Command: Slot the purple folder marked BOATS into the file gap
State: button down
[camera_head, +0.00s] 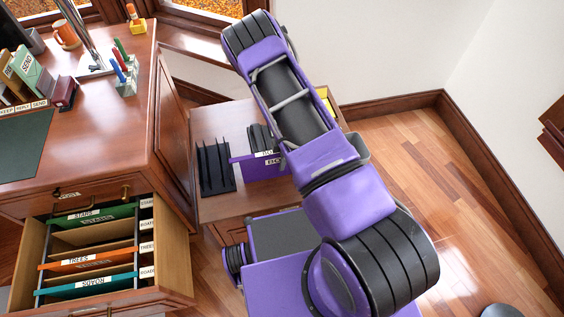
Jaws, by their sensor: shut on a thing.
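The purple folder (244,172) is upright above or on a low wooden side table, with a white tab whose visible letters start with BO. My gripper (262,142) is shut on its upper part; my arm hides the folder's right end. The open file drawer (173,245) is at lower left, apart from the folder. In it hang a green folder (98,218) marked STARS, an orange folder (75,262) marked TREES and a teal folder (75,289). The file gap (90,238) is the wider space between green and orange. Small white labels line the drawer's right side.
A black slotted rack (216,168) stands on the side table (208,207), just left of the folder. The desk (120,140) above the drawer holds a pen stand (124,82), a mug and books. Its side panel stands between rack and drawer. Open floor lies right.

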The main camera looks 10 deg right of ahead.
jog(key=shift+r, duration=0.1)
notch_tip(320, 180, up, 10)
jog(key=shift+f+p, duration=0.15)
jog(key=shift+p, duration=0.7)
jog(key=shift+w+r+m, duration=0.1)
jog(key=shift+r+m, duration=0.2)
jog(key=shift+r, duration=0.2)
jog(key=s+r+m, duration=0.2)
jog(key=r+m, duration=0.6)
jog(key=r, duration=0.2)
jog(key=s+r+m+t+h, duration=0.1)
jog(key=s+r+m, duration=0.1)
jog(key=r+m, duration=0.7)
jog(key=shift+d+r, duration=0.2)
jog(key=shift+r, duration=0.6)
notch_tip(320, 180, up, 6)
jog(key=shift+w+f, duration=0.1)
jog(key=shift+f, duration=0.1)
